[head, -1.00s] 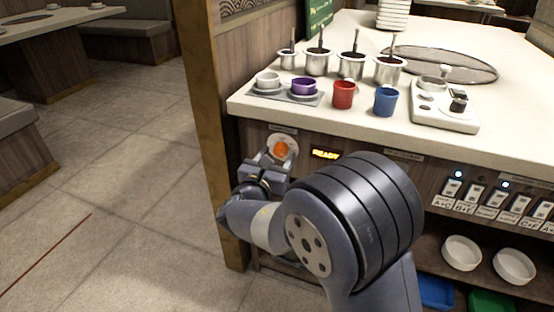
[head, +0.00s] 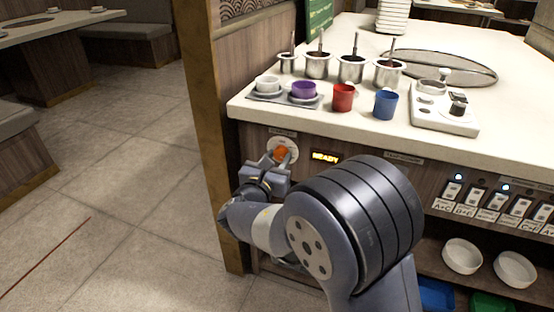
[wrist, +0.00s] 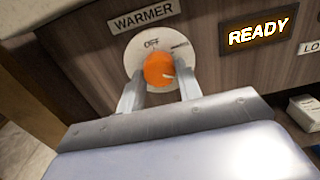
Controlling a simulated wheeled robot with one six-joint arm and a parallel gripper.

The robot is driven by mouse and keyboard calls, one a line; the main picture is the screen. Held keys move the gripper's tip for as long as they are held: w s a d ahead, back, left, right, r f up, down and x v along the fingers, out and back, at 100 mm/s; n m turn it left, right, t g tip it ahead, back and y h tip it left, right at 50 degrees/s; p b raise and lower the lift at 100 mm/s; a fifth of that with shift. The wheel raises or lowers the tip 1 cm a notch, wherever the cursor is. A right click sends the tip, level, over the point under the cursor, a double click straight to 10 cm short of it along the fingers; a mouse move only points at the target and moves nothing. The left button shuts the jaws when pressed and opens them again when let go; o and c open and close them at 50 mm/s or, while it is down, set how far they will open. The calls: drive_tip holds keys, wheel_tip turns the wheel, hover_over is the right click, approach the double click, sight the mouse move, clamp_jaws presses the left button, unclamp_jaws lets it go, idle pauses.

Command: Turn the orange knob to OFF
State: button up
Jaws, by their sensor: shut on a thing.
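The orange knob (wrist: 158,69) sits on a round white dial plate (wrist: 136,53) under a WARMER label. OFF is printed at the top of the plate, with another mark at its upper right. A pale mark on the knob lies right of its centre, away from OFF. My gripper (wrist: 159,82) is shut on the knob, one finger on each side. In the head view, the knob (head: 282,153) shows just above my gripper (head: 278,163), its lower part hidden by the fingers.
A lit READY sign (wrist: 258,32) is right of the dial. Above on the counter (head: 262,112) stand a red cup (head: 343,97), a blue cup (head: 385,104) and a tray (head: 262,97) with bowls. Switches (head: 496,200) line the front at right. The floor at left is clear.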

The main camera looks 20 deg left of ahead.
drive_tip(key=shift+r+p, duration=0.1)
drive_tip(key=shift+p, duration=0.2)
drive_tip(key=shift+r+n+p, duration=0.15)
drive_tip(key=shift+n+p, duration=0.75)
drive_tip(key=shift+p, duration=0.35)
drive_tip(key=n+p, duration=0.2)
drive_tip(key=p, duration=0.1)
drive_tip(key=shift+r+n+p, duration=0.1)
drive_tip(key=shift+n+p, duration=0.2)
drive_tip(key=n+p, duration=0.3)
drive_tip(key=p, duration=0.1)
drive_tip(key=shift+d+n, duration=0.1)
drive_tip(key=shift+n, duration=0.2)
drive_tip(key=n+p, duration=0.3)
drive_tip(key=p, duration=0.1)
drive_tip(key=shift+n, duration=0.3)
drive_tip(key=n+p, duration=0.5)
drive_tip(key=n, duration=0.1)
drive_tip(key=shift+p, duration=0.3)
drive_tip(key=n+p, duration=0.3)
drive_tip(key=n, duration=0.3)
drive_tip(key=shift+f, duration=0.2)
drive_tip(key=shift+n, duration=0.3)
